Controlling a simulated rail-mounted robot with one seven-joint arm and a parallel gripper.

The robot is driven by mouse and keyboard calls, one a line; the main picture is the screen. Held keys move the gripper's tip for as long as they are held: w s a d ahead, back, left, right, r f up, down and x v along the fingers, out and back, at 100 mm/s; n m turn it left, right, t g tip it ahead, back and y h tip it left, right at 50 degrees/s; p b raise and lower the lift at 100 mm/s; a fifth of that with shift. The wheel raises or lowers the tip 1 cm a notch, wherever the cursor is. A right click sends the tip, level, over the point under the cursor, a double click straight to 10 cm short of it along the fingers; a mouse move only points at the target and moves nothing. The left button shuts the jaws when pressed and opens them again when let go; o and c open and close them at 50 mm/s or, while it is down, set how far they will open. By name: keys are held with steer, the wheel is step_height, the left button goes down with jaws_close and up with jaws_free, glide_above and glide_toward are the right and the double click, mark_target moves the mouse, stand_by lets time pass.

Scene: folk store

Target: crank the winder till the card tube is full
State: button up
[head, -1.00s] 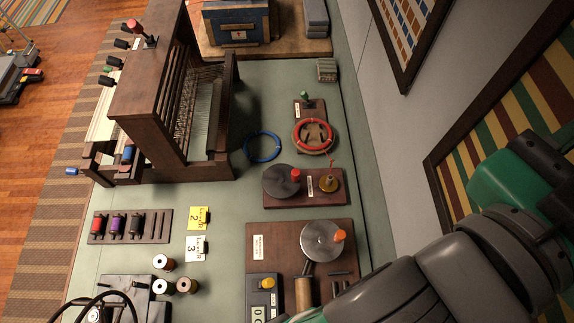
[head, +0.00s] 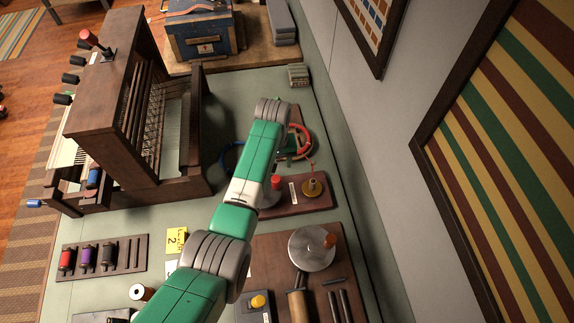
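What looks like the winder is the dark wooden board (head: 262,250) at lower centre in the head view. My green and grey arm reaches up over the bench, left of this board. My gripper and its fingers do not show; the far arm joint hides that area.
A smaller board with a brass piece (head: 313,188) and a red knob (head: 276,182) sits partly under my arm. The loom (head: 110,90) stands left. Spools (head: 87,257) sit in a rack at lower left.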

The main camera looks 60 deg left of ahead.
mark_target(276, 178)
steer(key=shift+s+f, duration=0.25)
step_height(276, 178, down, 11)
steer(key=b, duration=1.1)
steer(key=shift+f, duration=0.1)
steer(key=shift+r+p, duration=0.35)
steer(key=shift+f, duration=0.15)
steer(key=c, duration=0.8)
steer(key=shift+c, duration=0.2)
